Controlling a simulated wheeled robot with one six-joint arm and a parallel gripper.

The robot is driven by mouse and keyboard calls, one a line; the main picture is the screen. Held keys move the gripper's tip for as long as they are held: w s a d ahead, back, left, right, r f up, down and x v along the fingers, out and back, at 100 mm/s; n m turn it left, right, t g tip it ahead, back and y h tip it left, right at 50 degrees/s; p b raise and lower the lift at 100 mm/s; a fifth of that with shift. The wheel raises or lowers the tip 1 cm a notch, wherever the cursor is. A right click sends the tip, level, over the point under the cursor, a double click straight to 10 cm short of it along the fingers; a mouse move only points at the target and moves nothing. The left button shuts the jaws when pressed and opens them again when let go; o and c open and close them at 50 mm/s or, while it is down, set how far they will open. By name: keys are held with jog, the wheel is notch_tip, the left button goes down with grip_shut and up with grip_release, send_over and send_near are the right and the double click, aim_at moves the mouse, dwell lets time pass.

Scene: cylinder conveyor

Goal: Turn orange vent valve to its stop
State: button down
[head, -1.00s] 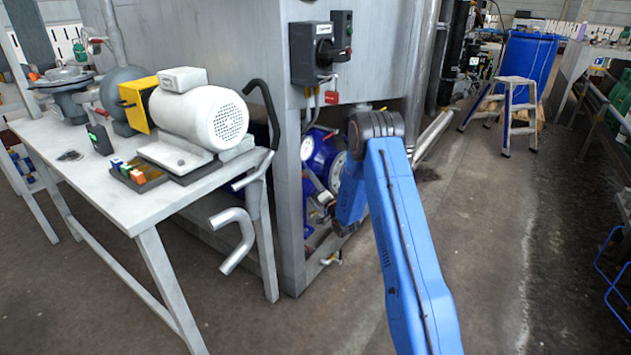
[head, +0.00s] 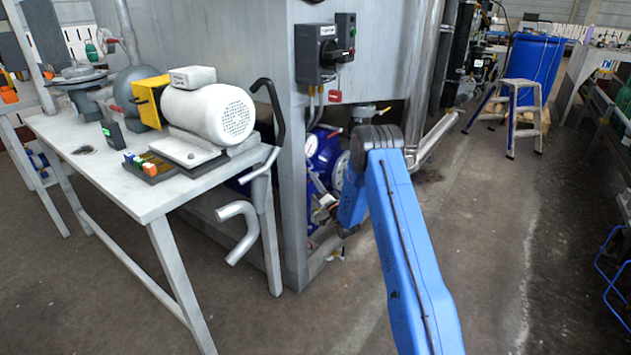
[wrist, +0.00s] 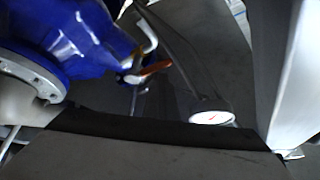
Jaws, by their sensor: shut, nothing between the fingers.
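An orange lever (wrist: 150,71), which looks like the vent valve handle, sticks out beside a blue pump body (wrist: 75,28) in the wrist view. It lies roughly level, with a pale bent pipe just above it. In the head view the blue body (head: 322,160) shows under the steel tank, partly behind my arm; I cannot make out the orange lever there. My gripper (head: 322,211) is small and partly hidden in the head view, low in front of the blue body. It is shut and empty. Contact with the lever cannot be seen.
A round white gauge (wrist: 211,118) sits right of the lever in the wrist view. A steel tank leg (head: 292,200) stands close left of my gripper. A workbench (head: 150,205) with a motor (head: 208,113) is further left. Open floor (head: 490,230) lies right.

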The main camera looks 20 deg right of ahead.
jog(key=shift+s+a+f, duration=0.15)
jog(key=shift+f, duration=0.4)
jog(key=r+v, duration=0.1)
jog(key=v, duration=1.5)
jog(key=shift+s+d, duration=0.4)
jog(key=shift+s, duration=0.1)
